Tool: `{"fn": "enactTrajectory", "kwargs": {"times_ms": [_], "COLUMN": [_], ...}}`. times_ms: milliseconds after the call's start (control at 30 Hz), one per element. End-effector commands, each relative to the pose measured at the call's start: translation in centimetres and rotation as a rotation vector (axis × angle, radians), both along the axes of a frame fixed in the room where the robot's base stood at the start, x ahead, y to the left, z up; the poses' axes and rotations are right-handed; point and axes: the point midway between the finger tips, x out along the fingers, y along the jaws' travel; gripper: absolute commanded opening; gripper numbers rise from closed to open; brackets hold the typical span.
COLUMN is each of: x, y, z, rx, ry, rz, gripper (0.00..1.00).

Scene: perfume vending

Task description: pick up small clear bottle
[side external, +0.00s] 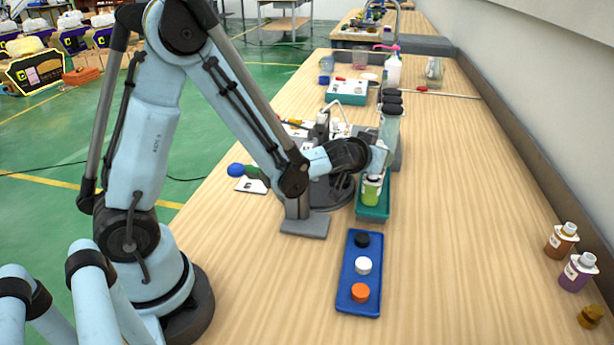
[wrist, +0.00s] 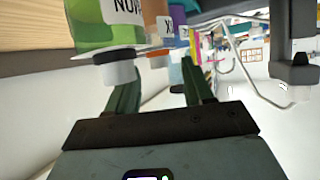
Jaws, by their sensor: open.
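A small clear bottle of green liquid (side external: 372,190) with a white label stands upright in a teal tray (side external: 374,213) in the side view. In the wrist view the green bottle (wrist: 100,35) is close up at the upper left, partly cut off, with its pale collar and neck pointing down the picture. My gripper (side external: 378,163) is just above this bottle in the side view. In the wrist view the two dark green fingers of my gripper (wrist: 160,72) are apart, with the bottle's neck near the left finger. Whether they touch is unclear.
A blue tray (side external: 358,305) holds black, white and orange caps. Amber (side external: 562,238) and purple (side external: 578,272) bottles stand at the right edge. Tall clear containers with black tops (side external: 390,125) stand behind my gripper.

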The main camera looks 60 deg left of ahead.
Motion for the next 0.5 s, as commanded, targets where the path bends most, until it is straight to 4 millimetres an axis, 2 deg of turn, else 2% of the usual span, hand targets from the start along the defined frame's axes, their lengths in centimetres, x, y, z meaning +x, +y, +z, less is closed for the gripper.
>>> {"fn": "enactTrajectory", "kwargs": {"times_ms": [133, 400, 433, 500], "x": [0.94, 1.10, 1.10, 1.09], "y": [0.44, 0.49, 0.49, 0.48], "z": [-0.50, -0.59, -0.59, -0.59], "rx": [-0.001, -0.001, -0.001, -0.001], "ry": [-0.001, 0.000, 0.000, 0.000], "rz": [0.002, 0.000, 0.000, 0.000], "gripper": [0.52, 0.52, 0.50, 0.39]}}
